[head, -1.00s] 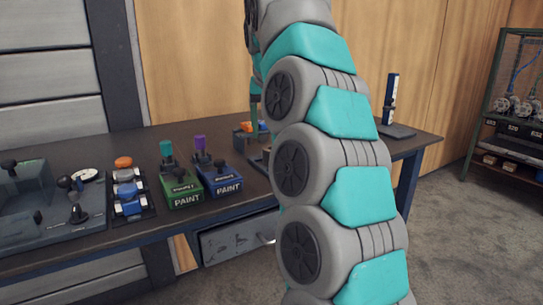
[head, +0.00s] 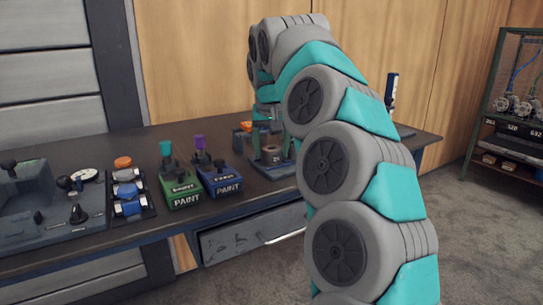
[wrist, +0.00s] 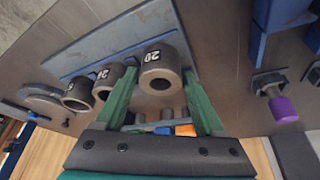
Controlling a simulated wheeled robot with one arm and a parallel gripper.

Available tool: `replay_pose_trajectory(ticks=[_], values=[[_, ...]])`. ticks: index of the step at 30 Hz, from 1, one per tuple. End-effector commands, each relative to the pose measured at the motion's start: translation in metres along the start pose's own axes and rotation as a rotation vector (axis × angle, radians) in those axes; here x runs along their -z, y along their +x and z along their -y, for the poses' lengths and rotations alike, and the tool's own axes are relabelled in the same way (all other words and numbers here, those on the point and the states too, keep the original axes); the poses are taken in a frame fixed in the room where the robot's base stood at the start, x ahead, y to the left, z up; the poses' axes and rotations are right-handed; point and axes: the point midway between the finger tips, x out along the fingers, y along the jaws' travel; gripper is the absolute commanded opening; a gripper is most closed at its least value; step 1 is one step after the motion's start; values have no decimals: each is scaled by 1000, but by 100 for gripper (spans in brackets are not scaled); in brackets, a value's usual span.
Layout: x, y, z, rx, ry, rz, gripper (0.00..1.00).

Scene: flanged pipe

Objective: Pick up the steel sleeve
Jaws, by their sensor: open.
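In the wrist view, grey metal sleeves stand in a row on a flat plate (wrist: 120,42). The nearest sleeve (wrist: 162,72) is marked 20 and has a round bore. A second sleeve (wrist: 108,78), marked 24, and a third sleeve (wrist: 80,92) stand to its left. My gripper (wrist: 160,80) is open, with its green fingers on either side of the sleeve marked 20. I cannot tell whether either finger touches it. In the head view, my arm hides part of the plate, and one sleeve (head: 272,154) shows beside it.
Green (head: 180,188) and blue (head: 220,180) paint holders stand left of the plate on the dark bench (head: 150,235). A purple-capped tool (wrist: 283,107) shows at right in the wrist view. A dark blue post (head: 391,88) stands at the bench's right.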

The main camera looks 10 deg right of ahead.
Motion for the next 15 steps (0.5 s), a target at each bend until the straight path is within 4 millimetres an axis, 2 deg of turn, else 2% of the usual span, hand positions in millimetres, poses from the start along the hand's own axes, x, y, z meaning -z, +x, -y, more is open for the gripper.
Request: replay_pose_trajectory(ticks=[2, 15], values=[[0, 0, 0, 0, 0, 0, 64], [0, 0, 0, 1, 0, 0, 15]])
